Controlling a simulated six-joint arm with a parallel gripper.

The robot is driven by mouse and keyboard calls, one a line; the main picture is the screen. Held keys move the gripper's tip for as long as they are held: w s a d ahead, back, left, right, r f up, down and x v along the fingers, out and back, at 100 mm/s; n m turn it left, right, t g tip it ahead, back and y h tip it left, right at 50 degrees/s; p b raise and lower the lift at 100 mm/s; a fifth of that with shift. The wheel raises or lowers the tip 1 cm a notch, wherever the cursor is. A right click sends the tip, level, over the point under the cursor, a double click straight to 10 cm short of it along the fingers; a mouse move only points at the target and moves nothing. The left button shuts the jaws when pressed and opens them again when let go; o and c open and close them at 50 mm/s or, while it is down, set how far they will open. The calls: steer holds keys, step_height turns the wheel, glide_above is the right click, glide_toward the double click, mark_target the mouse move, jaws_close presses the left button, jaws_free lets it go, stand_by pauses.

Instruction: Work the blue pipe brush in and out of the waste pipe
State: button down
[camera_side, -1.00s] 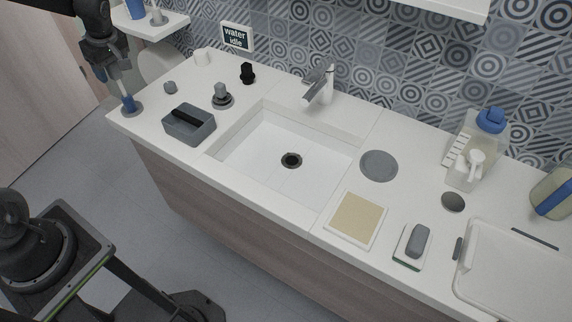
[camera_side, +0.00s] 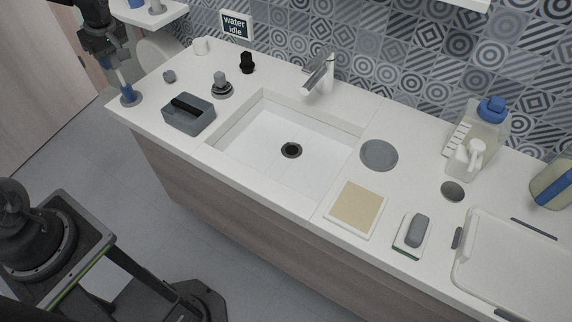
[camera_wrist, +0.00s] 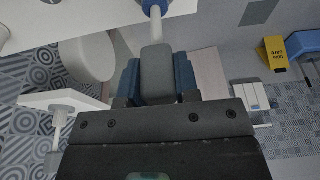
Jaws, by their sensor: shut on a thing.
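The blue pipe brush (camera_side: 126,91) is nearly upright at the left end of the counter, its blue head at a grey round base (camera_side: 136,101). I cannot tell whether the head rests on the base or is just above it. My gripper (camera_side: 117,60) is shut on the brush's upper end. In the wrist view, a grey block (camera_wrist: 157,72) sits between my fingers, with the brush's pale shaft (camera_wrist: 158,28) beyond it. The sink basin (camera_side: 250,140) has a dark round drain opening (camera_side: 291,150); any waste pipe below it is hidden.
The tap (camera_side: 320,75) overhangs the basin's back. A sign (camera_side: 236,24) reads "water idle". The basin is empty.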

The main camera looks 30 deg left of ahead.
steer(key=shift+r, duration=4)
